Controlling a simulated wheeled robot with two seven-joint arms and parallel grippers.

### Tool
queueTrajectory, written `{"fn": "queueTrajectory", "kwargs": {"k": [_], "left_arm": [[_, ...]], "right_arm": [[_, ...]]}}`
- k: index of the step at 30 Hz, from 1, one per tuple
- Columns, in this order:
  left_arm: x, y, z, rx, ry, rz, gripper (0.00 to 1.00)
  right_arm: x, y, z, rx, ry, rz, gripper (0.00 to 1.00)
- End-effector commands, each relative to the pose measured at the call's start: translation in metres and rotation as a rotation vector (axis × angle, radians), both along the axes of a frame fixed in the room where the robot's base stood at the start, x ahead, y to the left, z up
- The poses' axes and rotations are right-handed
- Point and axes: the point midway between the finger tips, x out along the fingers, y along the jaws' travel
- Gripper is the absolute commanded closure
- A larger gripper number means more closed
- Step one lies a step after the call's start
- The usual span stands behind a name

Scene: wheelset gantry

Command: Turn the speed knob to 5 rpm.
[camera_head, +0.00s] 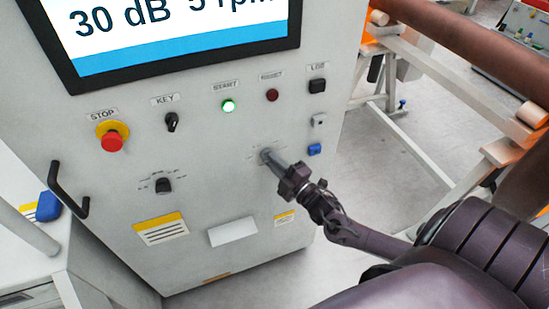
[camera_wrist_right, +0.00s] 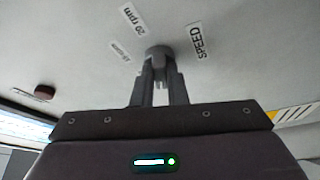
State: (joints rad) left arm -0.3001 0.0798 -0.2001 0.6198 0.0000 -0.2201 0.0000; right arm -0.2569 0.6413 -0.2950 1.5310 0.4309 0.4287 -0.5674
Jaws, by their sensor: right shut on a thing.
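The speed knob (camera_wrist_right: 159,52) is a small grey knob on the cabinet's front panel, beside a SPEED label (camera_wrist_right: 196,41) and a "20 rpm" label (camera_wrist_right: 133,20) in the right wrist view. My right gripper (camera_head: 268,155) reaches the panel from the lower right in the head view and covers most of the knob there. In the right wrist view its two fingers (camera_wrist_right: 158,80) are shut on the knob. The screen (camera_head: 175,35) above reads "30 dB 5 rpm", with its top cut off. My left gripper is not in view.
The panel also bears a red stop button (camera_head: 112,140), a key switch (camera_head: 172,122), a lit green button (camera_head: 228,106), a dark red button (camera_head: 272,95) and another black knob (camera_head: 163,186). A black handle (camera_head: 68,190) juts out at left. Brown rollers (camera_head: 470,60) lie at right.

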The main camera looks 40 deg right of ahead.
Motion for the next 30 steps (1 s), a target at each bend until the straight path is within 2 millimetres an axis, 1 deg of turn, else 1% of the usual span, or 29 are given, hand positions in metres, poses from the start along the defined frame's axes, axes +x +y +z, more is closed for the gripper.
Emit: {"fn": "queueTrajectory", "kwargs": {"k": [1, 3, 12, 21, 30], "left_arm": [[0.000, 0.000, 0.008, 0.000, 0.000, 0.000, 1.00], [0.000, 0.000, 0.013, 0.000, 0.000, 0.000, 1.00], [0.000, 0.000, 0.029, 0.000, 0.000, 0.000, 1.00], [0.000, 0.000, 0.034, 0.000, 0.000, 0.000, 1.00], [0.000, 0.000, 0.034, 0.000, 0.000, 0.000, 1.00]], "right_arm": [[0.000, 0.000, 0.005, -0.039, 0.011, 0.001, 1.00], [0.000, -0.001, 0.005, -0.096, 0.023, 0.001, 1.00], [0.000, -0.001, 0.005, -0.273, 0.066, 0.000, 1.00], [0.000, -0.001, 0.004, -0.350, 0.085, 0.000, 1.00], [0.000, -0.001, 0.003, -0.360, 0.088, 0.000, 1.00]]}}
